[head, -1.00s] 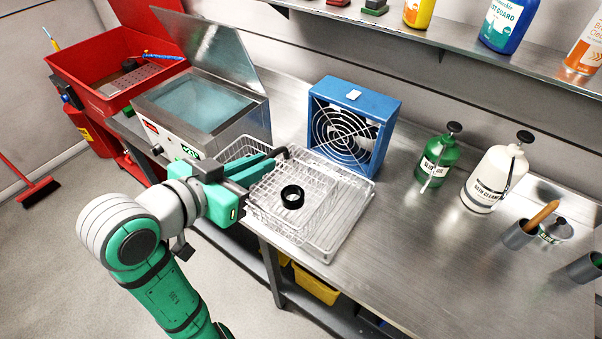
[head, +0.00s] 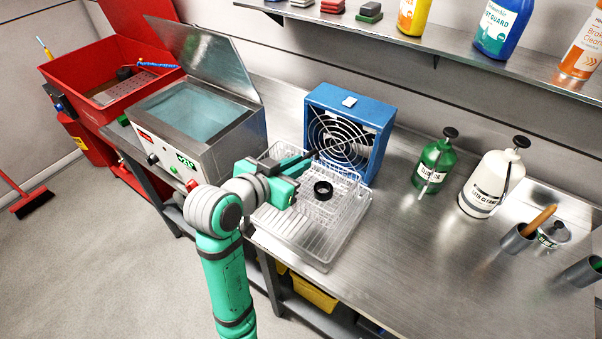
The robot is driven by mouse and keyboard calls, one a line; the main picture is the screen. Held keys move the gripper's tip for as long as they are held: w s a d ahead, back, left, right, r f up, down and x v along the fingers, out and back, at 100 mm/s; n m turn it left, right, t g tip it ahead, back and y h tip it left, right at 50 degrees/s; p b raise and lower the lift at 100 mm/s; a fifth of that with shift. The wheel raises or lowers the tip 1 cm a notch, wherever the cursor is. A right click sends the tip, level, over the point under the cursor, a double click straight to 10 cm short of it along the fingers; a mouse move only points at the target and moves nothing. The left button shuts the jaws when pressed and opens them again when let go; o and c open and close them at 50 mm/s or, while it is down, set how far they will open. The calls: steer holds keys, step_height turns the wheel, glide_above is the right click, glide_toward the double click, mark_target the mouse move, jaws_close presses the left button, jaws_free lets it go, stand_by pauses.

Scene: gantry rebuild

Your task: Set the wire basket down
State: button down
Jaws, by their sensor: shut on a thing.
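The wire basket (head: 338,205) is a pale mesh box with a black ring (head: 323,190) inside it. My gripper (head: 298,163) is shut on the basket at its far left part; the exact grip is partly hidden by the green jaws. The basket is over the right and back part of a pale ribbed tray (head: 298,235) on the steel bench. It looks level. I cannot tell whether its bottom touches the tray or hangs just above it.
A blue fan (head: 350,130) stands close behind the basket. A steel bath (head: 200,115) with its lid raised is to the left. A green bottle (head: 435,160) and a white bottle (head: 490,180) stand to the right. The bench front (head: 420,255) is clear.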

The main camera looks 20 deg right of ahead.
mark_target(301, 190)
steer(key=shift+w+d+f, duration=0.3)
steer(key=shift+d+f, duration=0.15)
steer(key=shift+f, duration=1.7)
steer(key=c, duration=1.8)
jaws_free()
steer(key=shift+w, duration=0.1)
steer(key=shift+a, duration=0.1)
steer(key=v, duration=1.2)
steer(key=shift+r, duration=0.1)
